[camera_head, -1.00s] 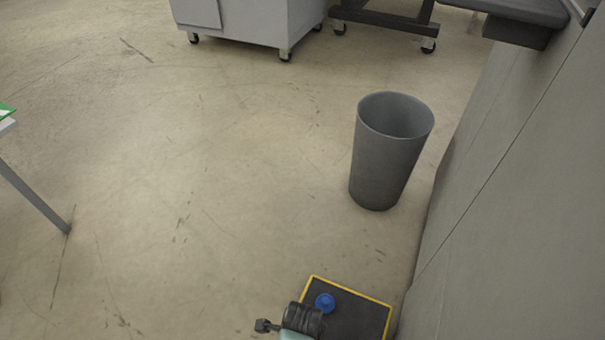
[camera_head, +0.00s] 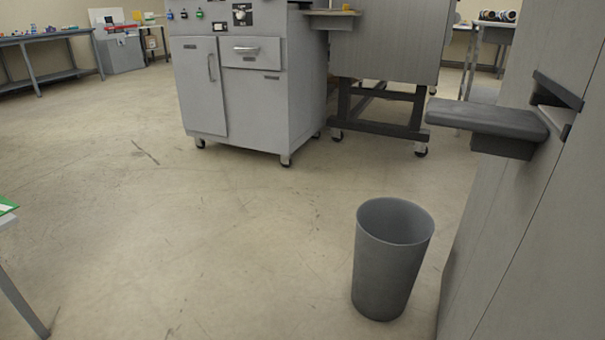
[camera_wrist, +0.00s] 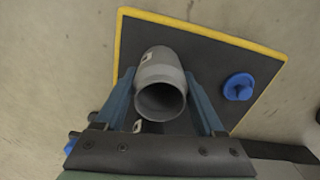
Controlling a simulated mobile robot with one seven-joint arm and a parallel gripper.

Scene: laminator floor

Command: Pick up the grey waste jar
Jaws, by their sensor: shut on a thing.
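The grey waste jar (camera_wrist: 160,68) is in the wrist view, a smooth grey cylinder with its round open mouth turned towards the camera and a small pale label on its side. My gripper (camera_wrist: 160,84) has its blue fingers on both sides of the jar and is shut on it. Behind the jar is a dark mat (camera_wrist: 218,52) with a yellow edge. I cannot tell whether the jar touches the mat. The head view shows neither the jar nor my gripper.
A blue round knobbed piece (camera_wrist: 238,87) lies on the mat, right of the jar. A tall grey bin (camera_head: 388,270) stands on the floor beside a grey panel (camera_head: 530,230). A wheeled grey cabinet (camera_head: 250,100) stands behind. The floor at centre left is clear.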

